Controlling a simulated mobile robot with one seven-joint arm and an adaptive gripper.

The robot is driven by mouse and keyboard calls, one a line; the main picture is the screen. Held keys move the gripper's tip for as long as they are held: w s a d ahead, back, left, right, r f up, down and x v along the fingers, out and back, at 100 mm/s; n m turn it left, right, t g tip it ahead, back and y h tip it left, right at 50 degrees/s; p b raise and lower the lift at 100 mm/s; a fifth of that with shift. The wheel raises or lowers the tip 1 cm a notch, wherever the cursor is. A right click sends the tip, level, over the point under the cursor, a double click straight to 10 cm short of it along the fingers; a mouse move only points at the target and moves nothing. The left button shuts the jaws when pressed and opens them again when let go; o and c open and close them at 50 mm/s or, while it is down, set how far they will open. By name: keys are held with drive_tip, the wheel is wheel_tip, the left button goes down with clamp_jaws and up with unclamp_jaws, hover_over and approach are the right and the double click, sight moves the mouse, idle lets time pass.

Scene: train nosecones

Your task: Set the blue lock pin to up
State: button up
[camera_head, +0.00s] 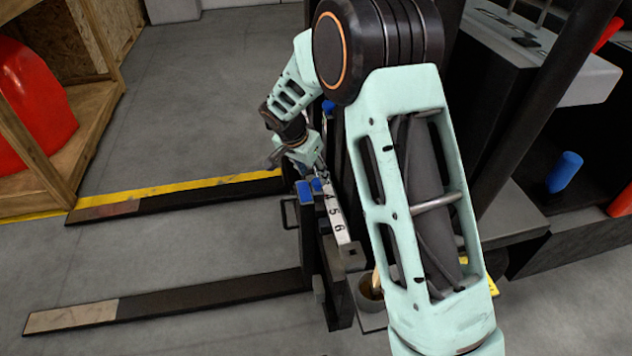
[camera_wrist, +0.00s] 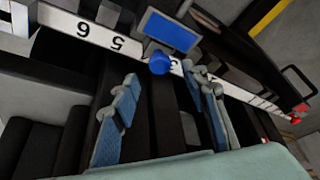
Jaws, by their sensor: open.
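The blue lock pin (camera_wrist: 160,63) shows as a round blue knob in the wrist view, beside a blue rectangular plate (camera_wrist: 172,32) at the white numbered scale (camera_wrist: 85,31). In the head view the pin (camera_head: 317,185) is a small blue spot by the plate (camera_head: 303,191), near the scale's 4. My gripper (camera_wrist: 162,80) is open, its two blue-padded fingers pointing toward the pin. The knob appears between the fingertips in the picture, slightly beyond them; I cannot tell whether they touch it. In the head view my gripper (camera_head: 314,172) is just above the pin.
Two dark forks (camera_head: 200,292) extend left over the grey floor. A wooden shelf (camera_head: 60,165) with red objects stands at the left. A blue cylinder (camera_head: 564,171) stands on the dark machine at the right. A black handle (camera_wrist: 299,78) juts near the scale's far end.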

sight(317, 181)
drive_tip(key=shift+b+x, duration=0.4)
drive_tip(key=shift+x, duration=2)
clamp_jaws()
drive_tip(key=shift+r, duration=0.1)
